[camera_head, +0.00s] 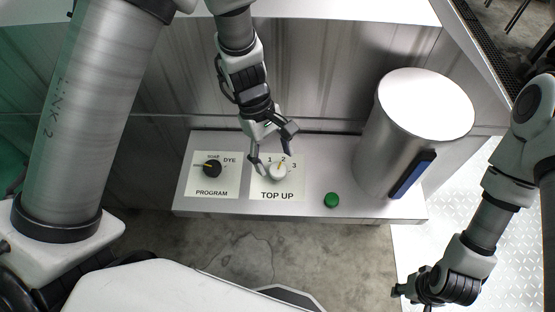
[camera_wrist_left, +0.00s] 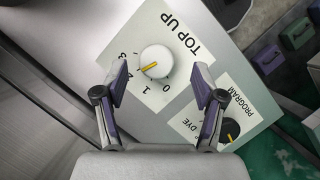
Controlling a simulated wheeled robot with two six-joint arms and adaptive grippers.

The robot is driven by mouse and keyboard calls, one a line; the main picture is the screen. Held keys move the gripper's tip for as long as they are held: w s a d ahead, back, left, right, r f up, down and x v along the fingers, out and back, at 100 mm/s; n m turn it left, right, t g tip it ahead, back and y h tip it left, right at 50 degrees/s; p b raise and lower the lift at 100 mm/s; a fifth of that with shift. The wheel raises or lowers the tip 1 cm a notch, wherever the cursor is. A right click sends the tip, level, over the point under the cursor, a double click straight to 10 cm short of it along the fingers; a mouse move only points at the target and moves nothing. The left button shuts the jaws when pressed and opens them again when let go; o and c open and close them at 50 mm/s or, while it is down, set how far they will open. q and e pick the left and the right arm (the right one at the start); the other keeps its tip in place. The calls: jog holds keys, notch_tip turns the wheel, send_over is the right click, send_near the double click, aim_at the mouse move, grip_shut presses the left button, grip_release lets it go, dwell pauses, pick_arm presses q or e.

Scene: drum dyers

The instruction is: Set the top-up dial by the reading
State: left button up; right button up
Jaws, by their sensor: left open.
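The white top-up dial (camera_head: 278,173) sits on a pale TOP UP plate (camera_head: 258,186) numbered around its edge. Its yellow pointer appears to point near 2. In the left wrist view the dial (camera_wrist_left: 157,60) lies between the two fingers, and a finger partly covers the numbers there. My left gripper (camera_head: 272,156) is open around the dial in the head view; contact cannot be told. A dark upright strip with a blue face (camera_head: 411,176) is on the metal drum (camera_head: 380,135); no reading on it is legible. My right gripper (camera_head: 415,293) hangs low at the right, fingers unclear.
Left of the plate is a PROGRAM plate (camera_head: 205,185) with a black knob (camera_head: 212,169), its yellow pointer turned left. A green button (camera_head: 332,200) is right of the TOP UP plate. All are on a grey bench (camera_head: 310,213) against a metal wall.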

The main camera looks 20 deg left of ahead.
aim_at(278, 169)
pick_arm(q)
jog(key=f, duration=0.3)
jog(key=shift+w+d+f, duration=0.15)
jog(key=shift+d+f, duration=0.15)
jog(key=shift+d, duration=0.05)
jog(key=shift+w+f, duration=0.15)
jog(key=shift+s+r, duration=0.2)
jog(key=shift+s, duration=0.1)
jog(key=shift+c, duration=1.3)
jog(key=shift+s+d, duration=0.1)
jog(key=shift+s, duration=0.05)
jog(key=c, duration=0.9)
jog(key=shift+o, duration=0.2)
pick_arm(e)
jog(key=shift+w+a, duration=0.15)
jog(key=shift+w, duration=0.15)
